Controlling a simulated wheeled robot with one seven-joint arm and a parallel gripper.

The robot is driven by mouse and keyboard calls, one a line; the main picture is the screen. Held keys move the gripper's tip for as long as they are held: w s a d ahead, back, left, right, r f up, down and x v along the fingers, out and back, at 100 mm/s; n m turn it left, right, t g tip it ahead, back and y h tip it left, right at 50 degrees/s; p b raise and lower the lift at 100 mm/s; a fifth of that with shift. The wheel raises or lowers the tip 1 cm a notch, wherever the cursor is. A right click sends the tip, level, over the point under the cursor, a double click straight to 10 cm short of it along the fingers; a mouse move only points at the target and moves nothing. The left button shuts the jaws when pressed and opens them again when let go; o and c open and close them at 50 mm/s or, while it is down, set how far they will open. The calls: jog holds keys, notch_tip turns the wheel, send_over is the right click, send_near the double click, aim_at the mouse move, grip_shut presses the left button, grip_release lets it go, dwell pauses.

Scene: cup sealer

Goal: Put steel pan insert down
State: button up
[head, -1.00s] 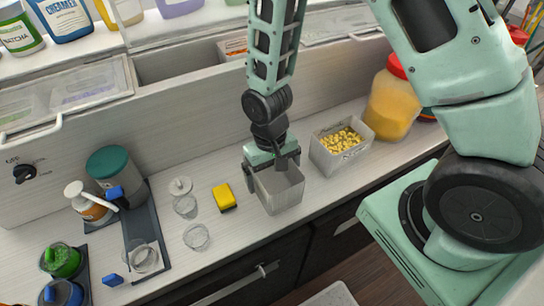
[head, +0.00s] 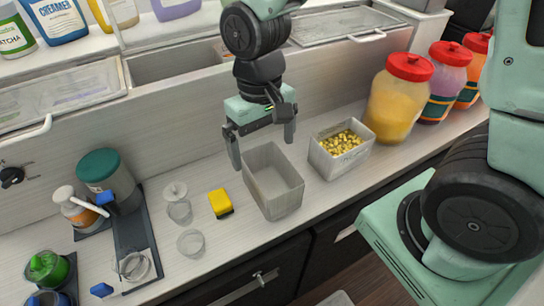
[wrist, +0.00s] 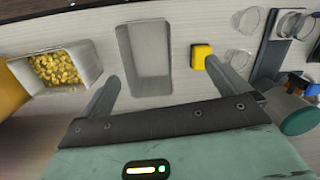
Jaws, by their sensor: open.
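The steel pan insert (head: 281,198) is an empty grey rectangular bin standing upright on the white counter. It also shows in the wrist view (wrist: 147,60), straight ahead of the fingers. My gripper (head: 262,147) is open, with its fingers apart and nothing between them. It is above and behind the pan, toward the back wall. In the wrist view my fingers (wrist: 160,82) are spread wider than the pan, and clear of it.
A second bin (head: 325,160) with yellow pieces stands right of the pan. Red-lidded jars (head: 398,100) stand at the back right. The counter's front edge is close to the pan.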

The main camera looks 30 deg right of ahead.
jog(key=s+a+r+n, duration=0.2)
jog(key=s+n, duration=0.1)
jog(key=s, duration=0.3)
jog(key=s+a+r+n+t, duration=0.1)
jog(key=s+a+r+n, duration=0.1)
jog(key=s, duration=0.4)
jog(key=shift+r+n, duration=0.5)
jog(key=shift+n, duration=0.1)
jog(key=shift+w+f, duration=0.1)
notch_tip(320, 180, down, 6)
jog(key=b, duration=0.6)
